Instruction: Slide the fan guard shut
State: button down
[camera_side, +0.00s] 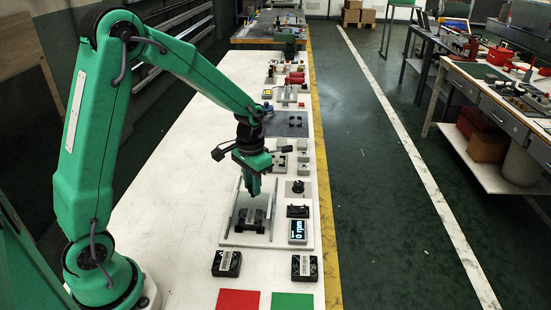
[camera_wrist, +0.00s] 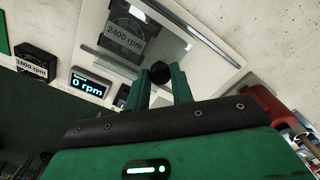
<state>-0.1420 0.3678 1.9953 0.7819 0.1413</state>
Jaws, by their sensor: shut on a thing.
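The fan guard is a clear panel (camera_wrist: 205,50) with a dark knob (camera_wrist: 161,72) in the wrist view. My gripper (camera_wrist: 164,82) is shut on the knob, one green finger on each side. A dark fan (camera_wrist: 124,42) labelled 2400 rpm sits beyond the fingers in the wrist view. In the side view my gripper (camera_side: 254,194) points down between two upright-edged rails (camera_side: 232,208), and the fan (camera_side: 251,221) lies on the nearer side of it. The guard's clear edges are hard to make out in the side view, so I cannot tell how much of the fan it covers.
A display (camera_side: 298,231) right of the rails reads 0 rpm. A black knob (camera_side: 298,187) stands behind it. Two loose fans (camera_side: 226,263) (camera_side: 304,267) lie in front, near a red square (camera_side: 238,300) and a green square (camera_side: 292,300). The white bench left of the rails is clear.

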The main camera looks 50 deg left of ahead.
aim_at(252, 204)
jog(key=shift+s+d+r, duration=0.1)
jog(key=shift+s+d, duration=0.95)
jog(key=shift+d, duration=0.15)
jog(key=c, duration=1.2)
grip_release()
jog(key=shift+a+r, duration=0.1)
notch_tip(252, 204, up, 8)
jog(key=shift+f, duration=0.2)
